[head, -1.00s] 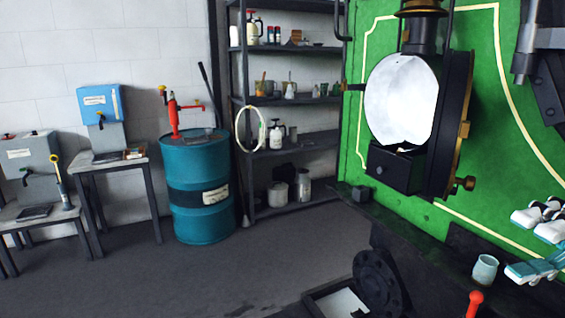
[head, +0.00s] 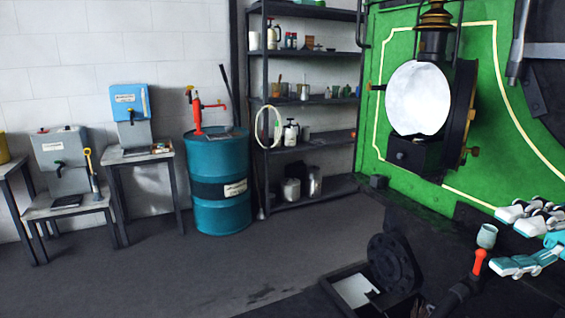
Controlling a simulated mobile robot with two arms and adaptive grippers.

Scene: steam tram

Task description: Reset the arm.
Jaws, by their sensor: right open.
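My right gripper (head: 516,240) is at the right edge of the head view, with white and teal fingers spread apart. It is open, and nothing shows between its fingers. A small gap seems to lie between cup and fingers, though contact is hard to judge. My left gripper is not in view.
The green tram front (head: 465,120) with its round lamp (head: 418,98) stands behind the gripper. A blue drum (head: 218,175), shelves (head: 310,100) and side tables line the wall. The floor at left is clear.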

